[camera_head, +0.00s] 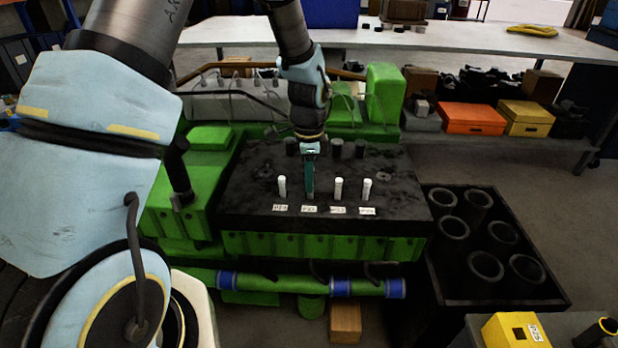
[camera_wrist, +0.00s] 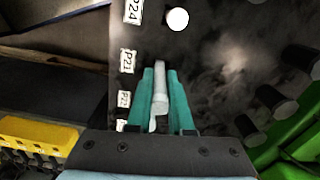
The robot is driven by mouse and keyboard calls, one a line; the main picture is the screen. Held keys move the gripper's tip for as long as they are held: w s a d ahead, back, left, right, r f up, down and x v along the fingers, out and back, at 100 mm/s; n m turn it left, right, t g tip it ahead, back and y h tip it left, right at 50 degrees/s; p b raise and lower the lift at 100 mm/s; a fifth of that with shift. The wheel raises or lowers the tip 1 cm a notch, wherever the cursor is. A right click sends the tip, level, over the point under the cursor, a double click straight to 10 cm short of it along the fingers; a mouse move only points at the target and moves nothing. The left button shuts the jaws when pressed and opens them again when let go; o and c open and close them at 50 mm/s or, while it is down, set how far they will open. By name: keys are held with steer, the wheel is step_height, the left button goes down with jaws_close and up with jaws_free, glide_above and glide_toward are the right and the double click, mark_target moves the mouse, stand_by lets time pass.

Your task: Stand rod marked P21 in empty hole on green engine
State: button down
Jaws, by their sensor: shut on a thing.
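The green engine (camera_head: 300,245) has a dark top deck with a row of small labels along its front edge. My gripper (camera_head: 309,190) points down at the deck above the second label from the left. In the wrist view its teal fingers (camera_wrist: 160,85) are shut on a white rod (camera_wrist: 160,103), which lines up with the label reading P21 (camera_wrist: 127,61). The head view hides this rod behind the fingers. Whether its lower end is in a hole, I cannot tell. White rods stand at the left (camera_head: 282,187), at the third label (camera_head: 338,189) and at the right (camera_head: 366,190).
Dark cylinders (camera_head: 335,148) stand on the deck behind the rods. A black crate (camera_head: 500,292) with several cylinder liners is right of the engine. A yellow block (camera_head: 515,330) lies at the front right. A workbench (camera_head: 430,42) runs behind.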

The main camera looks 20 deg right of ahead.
steer(key=shift+f+b, duration=0.65)
steer(key=shift+f, duration=0.55)
steer(key=c, duration=0.7)
jaws_free()
steer(key=shift+c, duration=0.2)
step_height(320, 180, up, 11)
steer(key=shift+f+b, duration=0.15)
steer(key=shift+b, duration=0.4)
steer(key=shift+a, duration=0.1)
steer(key=s+a+r+n, duration=0.2)
steer(key=a+n, duration=0.8)
steer(key=a, duration=0.5)
steer(key=s+a+r+n+t+p, duration=0.1)
steer(key=s+a+r+n, duration=0.1)
steer(key=a+n, duration=0.8)
steer(key=a, duration=0.4)
steer(key=shift+a+t, duration=0.3)
steer(key=shift+a, duration=0.05)
